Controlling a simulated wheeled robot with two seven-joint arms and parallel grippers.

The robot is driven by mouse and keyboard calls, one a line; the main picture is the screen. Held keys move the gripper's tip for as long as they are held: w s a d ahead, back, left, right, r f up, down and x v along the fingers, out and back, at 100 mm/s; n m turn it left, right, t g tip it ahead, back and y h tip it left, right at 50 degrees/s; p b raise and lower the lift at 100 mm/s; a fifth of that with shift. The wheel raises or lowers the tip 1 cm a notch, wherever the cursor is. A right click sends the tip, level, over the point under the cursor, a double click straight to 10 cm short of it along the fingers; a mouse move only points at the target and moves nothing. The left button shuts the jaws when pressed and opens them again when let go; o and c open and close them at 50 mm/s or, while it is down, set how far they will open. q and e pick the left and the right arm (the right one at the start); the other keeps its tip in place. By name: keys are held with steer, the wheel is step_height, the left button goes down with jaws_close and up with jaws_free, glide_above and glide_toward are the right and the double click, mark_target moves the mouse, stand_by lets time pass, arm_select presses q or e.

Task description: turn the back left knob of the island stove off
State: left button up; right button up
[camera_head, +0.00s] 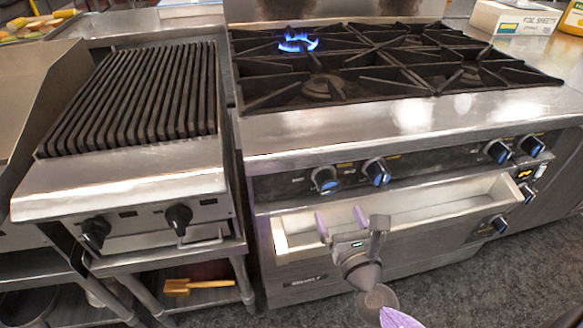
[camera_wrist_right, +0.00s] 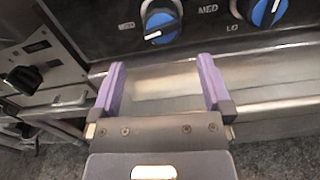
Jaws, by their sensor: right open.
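The island stove (camera_head: 380,130) has a blue flame (camera_head: 298,42) at its back left burner. On its front panel, a blue-faced knob (camera_head: 325,180) sits at the far left, with a second knob (camera_head: 377,171) just right of it. Both show in the wrist view, the left one (camera_wrist_right: 160,20) with a white pointer line and the right one (camera_wrist_right: 265,10) cut off by the top edge. Which knob serves the lit burner I cannot tell. My right gripper (camera_head: 340,218) is open and empty, its purple fingers below the left knob and apart from it. My left gripper is out of view.
A long tray or drawer (camera_head: 450,208) juts out under the knobs, close to my right gripper. More knobs (camera_head: 498,151) sit farther right. A grill (camera_head: 130,100) with black knobs (camera_head: 95,231) stands at left. A yellow brush (camera_head: 197,286) lies on its lower shelf.

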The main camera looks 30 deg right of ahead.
mark_target(330, 193)
steer(key=x, duration=0.4)
steer(key=b+x, duration=0.1)
steer(key=x, duration=0.3)
steer(key=shift+w+d, duration=0.25)
steer(key=shift+d, duration=0.05)
steer(key=shift+w, duration=0.35)
steer(key=shift+c, duration=0.7)
steer(key=c, duration=1.1)
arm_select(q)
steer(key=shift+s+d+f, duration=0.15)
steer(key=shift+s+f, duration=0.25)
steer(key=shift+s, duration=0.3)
